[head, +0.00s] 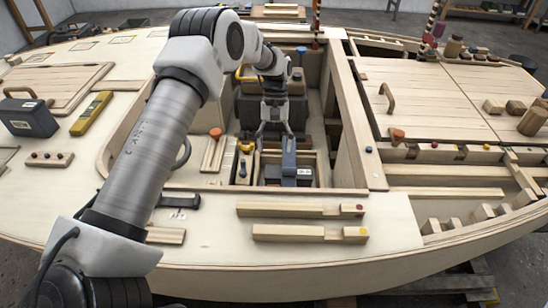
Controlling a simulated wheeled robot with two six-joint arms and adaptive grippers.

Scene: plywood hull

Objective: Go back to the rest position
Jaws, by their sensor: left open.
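My left arm comes in from the lower left, rises over the plywood hull and bends down into the open cockpit well. My left gripper (274,133) hangs there pointing down, with its fingers spread apart. It is above and behind a wooden box (267,163) on the well's floor. A blue-grey upright piece (289,158) in the box stands close to the right fingertip; I cannot tell whether they touch. No object shows held between the fingers. My right gripper is not in view.
The well's wooden walls (349,125) stand close around the gripper. On the left deck are a dark case (27,116) and a yellow tool (91,113). Two wooden bars (300,233) lie in front.

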